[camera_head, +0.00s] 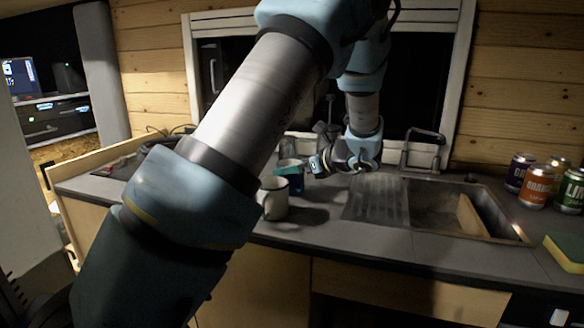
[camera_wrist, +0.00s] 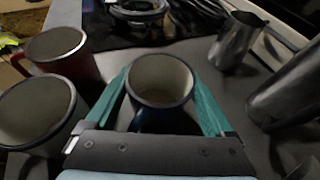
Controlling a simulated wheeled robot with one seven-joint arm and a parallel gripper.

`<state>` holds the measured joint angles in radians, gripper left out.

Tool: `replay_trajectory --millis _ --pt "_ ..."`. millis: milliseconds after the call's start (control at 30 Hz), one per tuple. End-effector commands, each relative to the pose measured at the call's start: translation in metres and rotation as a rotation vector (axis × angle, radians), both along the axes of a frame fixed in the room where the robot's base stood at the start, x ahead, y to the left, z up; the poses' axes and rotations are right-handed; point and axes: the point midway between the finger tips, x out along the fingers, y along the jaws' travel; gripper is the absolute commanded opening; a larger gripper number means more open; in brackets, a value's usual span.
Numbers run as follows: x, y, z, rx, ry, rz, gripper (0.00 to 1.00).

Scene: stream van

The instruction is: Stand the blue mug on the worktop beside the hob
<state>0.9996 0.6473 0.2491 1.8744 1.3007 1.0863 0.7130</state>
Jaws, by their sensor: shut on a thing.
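The blue mug (camera_head: 291,183) is between the teal fingers of my gripper (camera_head: 298,165), left of the sink's drainer. In the wrist view the blue mug (camera_wrist: 137,118) shows its pale inside and dark blue rim, upright, with a finger on each side. My gripper (camera_wrist: 162,82) is shut on it. I cannot tell whether its base touches the worktop (camera_head: 310,232). The dark hob (camera_wrist: 98,35) lies beyond the mug in the wrist view. In the head view my arm hides much of the hob area.
A white mug (camera_head: 274,200) stands close by, in front of the blue one. The wrist view shows a red mug (camera_wrist: 62,50) on the left and a metal jug (camera_wrist: 235,42) on the right. The sink (camera_head: 455,208) and several cans (camera_head: 537,187) are farther right.

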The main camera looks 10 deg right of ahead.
Motion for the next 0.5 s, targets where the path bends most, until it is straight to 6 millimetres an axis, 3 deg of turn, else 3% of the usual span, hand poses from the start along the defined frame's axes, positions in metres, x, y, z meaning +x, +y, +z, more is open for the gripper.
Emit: replay_trajectory --millis 100,133,233,500 --pt "0.0000 -0.0002 -0.0027 0.001 -0.001 0.000 0.07" --pt "0.0000 -0.0003 -0.0032 0.000 0.000 0.000 0.89" --pt "-0.0001 -0.0002 -0.0025 0.000 0.000 0.000 1.00" --pt "0.0000 -0.0003 -0.0004 0.000 0.000 0.000 1.00"
